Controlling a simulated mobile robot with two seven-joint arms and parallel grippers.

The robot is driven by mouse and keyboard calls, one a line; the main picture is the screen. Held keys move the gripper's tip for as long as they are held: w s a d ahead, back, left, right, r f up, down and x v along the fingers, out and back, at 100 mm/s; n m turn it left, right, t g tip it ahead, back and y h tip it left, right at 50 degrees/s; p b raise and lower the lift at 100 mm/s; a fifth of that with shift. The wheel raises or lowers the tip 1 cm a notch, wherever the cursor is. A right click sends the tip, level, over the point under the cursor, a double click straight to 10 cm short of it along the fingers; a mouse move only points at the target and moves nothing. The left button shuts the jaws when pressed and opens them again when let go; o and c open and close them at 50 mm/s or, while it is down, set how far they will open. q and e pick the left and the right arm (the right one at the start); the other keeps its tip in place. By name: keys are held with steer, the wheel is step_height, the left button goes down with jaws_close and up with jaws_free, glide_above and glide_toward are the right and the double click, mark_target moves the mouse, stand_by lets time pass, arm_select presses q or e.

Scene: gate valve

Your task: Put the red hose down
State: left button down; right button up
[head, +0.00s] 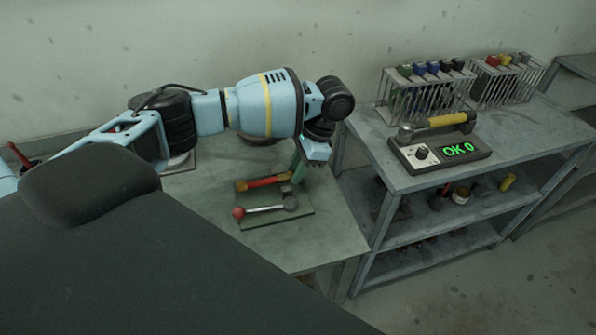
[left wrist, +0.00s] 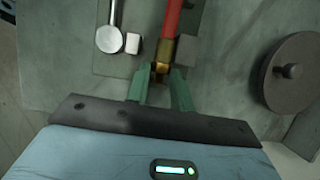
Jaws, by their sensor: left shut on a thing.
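The red hose (head: 264,182) has brass-yellow ends and lies over the green plate on the table. Whether it touches the plate is unclear. It also shows in the left wrist view (left wrist: 172,20), running away from the fingers. My left gripper (head: 299,168) comes down at the plate's right side. In the left wrist view its green fingers (left wrist: 160,78) are shut on the hose's brass end. The plate (head: 272,218) also carries a silver lever (head: 265,209) with a red ball. My right gripper is not in view.
A round grey disc with a knob (left wrist: 292,72) is right of the fingers in the wrist view. A metal shelf (head: 405,180) to the right holds a tester reading "OK 0" (head: 440,155) and wire racks (head: 430,97). The table front (head: 300,250) is clear.

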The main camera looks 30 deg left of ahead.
arm_select(q)
steer(key=shift+f, duration=0.75)
steer(key=c, duration=1.2)
jaws_free()
steer(key=shift+f, duration=0.1)
steer(key=v, duration=1.2)
steer(key=shift+p, duration=0.4)
